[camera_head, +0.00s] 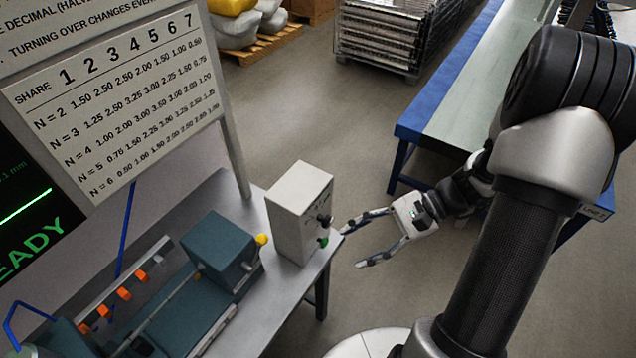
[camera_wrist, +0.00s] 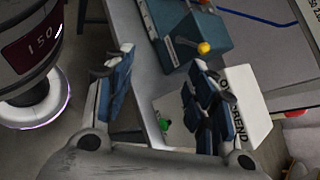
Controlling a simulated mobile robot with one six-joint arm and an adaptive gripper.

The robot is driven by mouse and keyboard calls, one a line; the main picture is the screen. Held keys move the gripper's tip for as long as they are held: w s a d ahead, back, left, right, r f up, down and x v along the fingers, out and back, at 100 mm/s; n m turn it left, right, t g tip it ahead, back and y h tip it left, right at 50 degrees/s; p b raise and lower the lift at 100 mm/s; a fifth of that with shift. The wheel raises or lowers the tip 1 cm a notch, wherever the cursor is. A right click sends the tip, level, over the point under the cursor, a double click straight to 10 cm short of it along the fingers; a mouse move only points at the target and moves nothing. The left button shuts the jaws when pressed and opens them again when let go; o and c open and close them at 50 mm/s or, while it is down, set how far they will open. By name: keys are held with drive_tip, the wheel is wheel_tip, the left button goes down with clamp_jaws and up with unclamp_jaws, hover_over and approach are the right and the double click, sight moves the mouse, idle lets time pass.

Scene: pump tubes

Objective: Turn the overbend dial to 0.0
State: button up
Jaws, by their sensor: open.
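The overbend control box (camera_head: 292,212) is a pale grey block at the right end of the bench. A black dial (camera_head: 325,219) sits on its right face, above a green button (camera_head: 323,242). The dial's setting is too small to read. My gripper (camera_head: 353,246) is open and empty, just right of this face, with its fingers spread towards it and apart from the dial as far as I can tell. In the wrist view the box (camera_wrist: 256,100) shows part of its OVERBEND label behind one finger of my gripper (camera_wrist: 166,58). The dial is hidden there.
A teal machine (camera_head: 218,250) with a yellow knob (camera_head: 262,240) stands left of the box on the grey bench (camera_head: 283,290). A chart board (camera_head: 120,100) rises behind. A blue-edged table (camera_head: 480,90) stands at upper right. Open floor lies between.

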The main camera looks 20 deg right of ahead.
drive_tip(key=d+f+m+t+y+p, duration=0.2)
drive_tip(key=d+f+m+t+p, duration=0.1)
drive_tip(key=d+f+m+t, duration=0.25)
drive_tip(key=m+t+h+p, duration=0.2)
drive_tip(key=m+t+h, duration=0.1)
drive_tip(key=m+t, duration=0.55)
approach(330, 223)
drive_tip(key=shift+g, duration=0.5)
drive_tip(key=x, duration=0.9)
drive_tip(key=shift+w+r, duration=0.25)
drive_tip(key=shift+r, duration=0.05)
drive_tip(key=shift+c, duration=0.5)
drive_tip(key=c, duration=1)
